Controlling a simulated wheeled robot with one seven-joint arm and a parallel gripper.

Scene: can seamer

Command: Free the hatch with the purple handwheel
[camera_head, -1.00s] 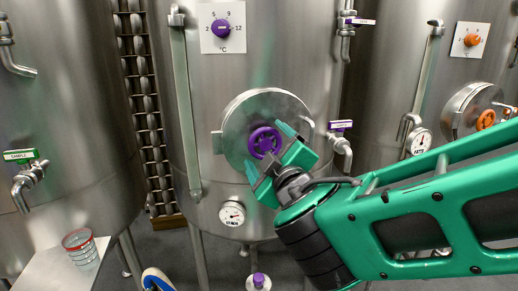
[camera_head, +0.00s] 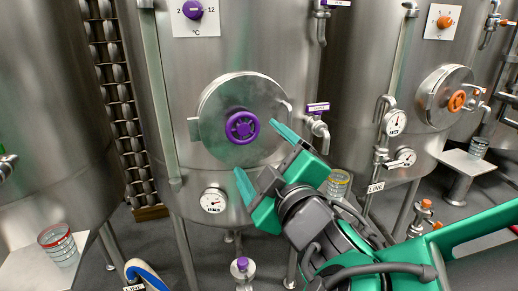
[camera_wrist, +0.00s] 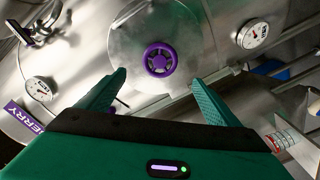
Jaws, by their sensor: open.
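The purple handwheel (camera_head: 242,127) sits at the centre of the round steel hatch (camera_head: 222,92) on the middle tank. In the wrist view the handwheel (camera_wrist: 160,59) shows beyond and between my fingertips, with the hatch (camera_wrist: 125,35) around it. My gripper (camera_head: 257,152) is open and empty, in front of the tank at the hatch's lower right. Its two green fingers are spread apart and stand off the handwheel. The wrist view shows my gripper (camera_wrist: 160,82) with nothing between the fingers.
A purple-labelled tap (camera_head: 318,125) sticks out right of the hatch. A dial gauge (camera_head: 213,201) is below it. A neighbouring tank carries an orange handwheel (camera_head: 457,101). A glass beaker (camera_head: 58,243) stands on a shelf at the lower left.

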